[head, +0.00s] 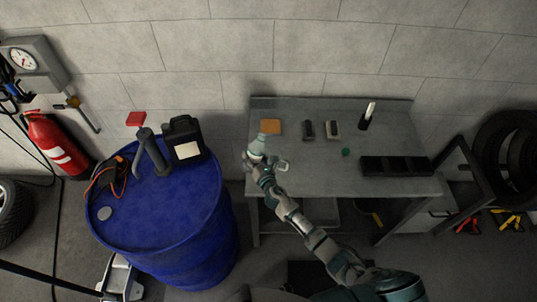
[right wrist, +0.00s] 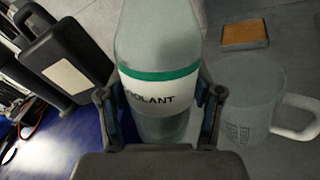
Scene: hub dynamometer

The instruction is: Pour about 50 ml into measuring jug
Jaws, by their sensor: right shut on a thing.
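A pale bottle with a green band and a label ending in "OOLANT" (right wrist: 160,55) fills the middle of the right wrist view. In the head view the bottle (head: 258,148) is at the left end of the grey bench and looks roughly upright. My right gripper (head: 256,163) is shut around it, one finger on each side of the label. The clear measuring jug (right wrist: 248,98), with a white handle, stands just right of the bottle in the wrist view. In the head view the jug (head: 282,166) is partly hidden by my gripper. My left gripper is not in view.
A blue drum (head: 180,225) stands left of the bench (head: 300,165), with a black canister (head: 186,135) on top.

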